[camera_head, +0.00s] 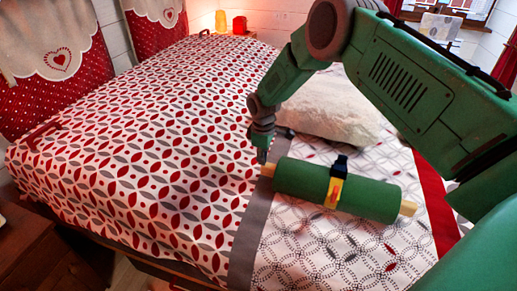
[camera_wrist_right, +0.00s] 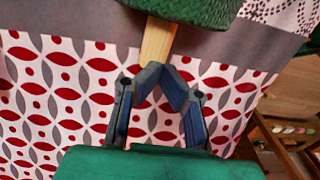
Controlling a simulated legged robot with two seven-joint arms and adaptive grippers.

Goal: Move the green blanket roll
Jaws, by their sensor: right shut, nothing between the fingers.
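The green blanket roll (camera_head: 370,197) lies on the bed, with a pale wooden rod poking out of both ends and a dark and yellow strap (camera_head: 335,185) around its middle. My right gripper (camera_head: 263,155) is at the roll's left end, close to the rod's left tip (camera_head: 268,170). In the right wrist view the roll (camera_wrist_right: 190,10) is at the top edge, and the rod (camera_wrist_right: 158,42) points down toward my right gripper (camera_wrist_right: 164,75). The fingers are shut and empty at the rod's end; whether they touch it I cannot tell. My left gripper is out of view.
The bed cover (camera_head: 140,140) has a red, grey and white pattern and is mostly clear left of the roll. A white fluffy pillow (camera_head: 328,108) lies just behind the roll. A lit lamp (camera_head: 221,22) is at the back.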

